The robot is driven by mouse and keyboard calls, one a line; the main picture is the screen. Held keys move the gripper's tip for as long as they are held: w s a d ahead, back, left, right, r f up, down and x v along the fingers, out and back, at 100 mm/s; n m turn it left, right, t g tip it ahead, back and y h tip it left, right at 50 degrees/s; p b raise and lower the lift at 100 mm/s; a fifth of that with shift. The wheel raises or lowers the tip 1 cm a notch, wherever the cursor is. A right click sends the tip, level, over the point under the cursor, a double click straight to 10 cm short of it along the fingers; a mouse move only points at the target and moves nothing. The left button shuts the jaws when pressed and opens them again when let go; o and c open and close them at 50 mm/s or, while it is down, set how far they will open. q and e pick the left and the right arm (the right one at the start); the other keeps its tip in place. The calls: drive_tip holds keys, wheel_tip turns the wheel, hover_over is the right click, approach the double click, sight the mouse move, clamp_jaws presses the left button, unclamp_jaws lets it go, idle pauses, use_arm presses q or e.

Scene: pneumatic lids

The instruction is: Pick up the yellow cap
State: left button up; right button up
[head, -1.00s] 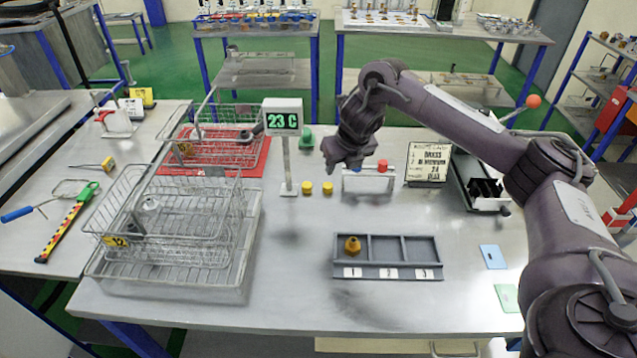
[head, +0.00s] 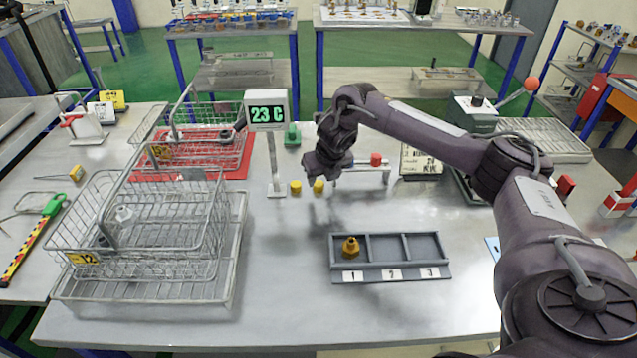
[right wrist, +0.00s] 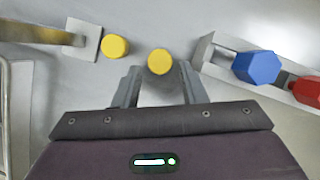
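Two yellow caps stand on the table beside the display post, a left one (head: 295,187) and a right one (head: 318,186). In the right wrist view, the left cap (right wrist: 115,46) is outside my fingers. The right cap (right wrist: 160,62) lies just ahead of the gap between my fingertips. My right gripper (right wrist: 160,80) is open and empty; in the head view it hangs above and beside the right cap (head: 320,176). I cannot tell from these views how high the fingertips are above the table. My left gripper is not in view.
A low rack holds a blue cap (right wrist: 257,67) and a red cap (head: 376,159) just right of the gripper. A brass fitting (head: 350,246) sits in compartment 1 of the grey tray (head: 390,273).

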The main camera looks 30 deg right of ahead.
sight(319, 183)
drive_tip(key=shift+x, duration=1.55)
drive_tip(key=shift+c, duration=0.7)
drive_tip(key=c, duration=0.6)
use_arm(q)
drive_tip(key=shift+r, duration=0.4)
use_arm(e)
drive_tip(key=shift+r, duration=0.15)
